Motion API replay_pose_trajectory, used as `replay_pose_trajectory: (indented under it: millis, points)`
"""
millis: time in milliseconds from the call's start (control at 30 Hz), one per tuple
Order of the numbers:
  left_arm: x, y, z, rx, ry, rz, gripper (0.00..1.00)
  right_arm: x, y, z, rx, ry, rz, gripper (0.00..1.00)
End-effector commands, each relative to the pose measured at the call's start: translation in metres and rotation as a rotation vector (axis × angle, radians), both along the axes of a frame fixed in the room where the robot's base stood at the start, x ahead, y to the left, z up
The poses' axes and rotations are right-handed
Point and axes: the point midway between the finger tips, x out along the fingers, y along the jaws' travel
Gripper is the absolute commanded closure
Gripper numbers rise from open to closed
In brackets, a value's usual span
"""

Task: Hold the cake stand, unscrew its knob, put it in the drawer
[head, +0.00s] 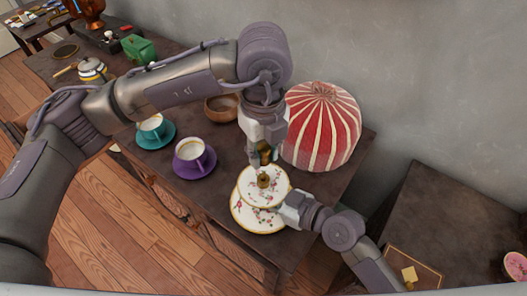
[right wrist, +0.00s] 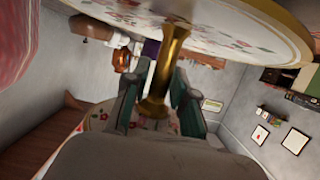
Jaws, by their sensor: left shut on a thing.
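The cake stand has two white floral plates with gold rims, an upper plate (head: 276,193) and a lower plate (head: 247,222). A gold fitting (head: 263,181) stands at the middle of the upper plate. My left gripper (head: 261,164) points down just above it, shut on the gold knob (head: 265,153), which is partly hidden by the fingers. My right gripper (head: 291,208) reaches in from the right between the plates. In the right wrist view, the gold post (right wrist: 165,70) stands between its fingers (right wrist: 158,105), with a gap visible on the left side.
A purple cup and saucer (head: 194,158), a teal cup and saucer (head: 154,131) and a wooden bowl (head: 221,108) stand left of my left gripper. A red-and-white striped cosy (head: 321,125) stands close at right. A lower dark table (head: 455,225) is at far right.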

Motion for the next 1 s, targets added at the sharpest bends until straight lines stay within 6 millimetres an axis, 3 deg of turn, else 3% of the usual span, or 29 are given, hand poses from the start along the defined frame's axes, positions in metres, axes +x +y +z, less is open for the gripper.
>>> replay_pose_trajectory:
  millis: [100,467,1000]
  points:
    - [0.000,0.000,0.000,0.000,0.000,0.000,1.00,0.000,0.000,0.000,0.000,0.000,0.000,0.55]
    - [0.000,0.000,0.000,0.000,0.000,0.000,1.00,-0.004,-0.006,0.001,-0.002,0.000,-0.001,0.55]
    - [0.000,0.000,0.000,0.000,0.000,0.000,1.00,-0.059,-0.081,0.029,-0.005,0.002,0.002,0.55]
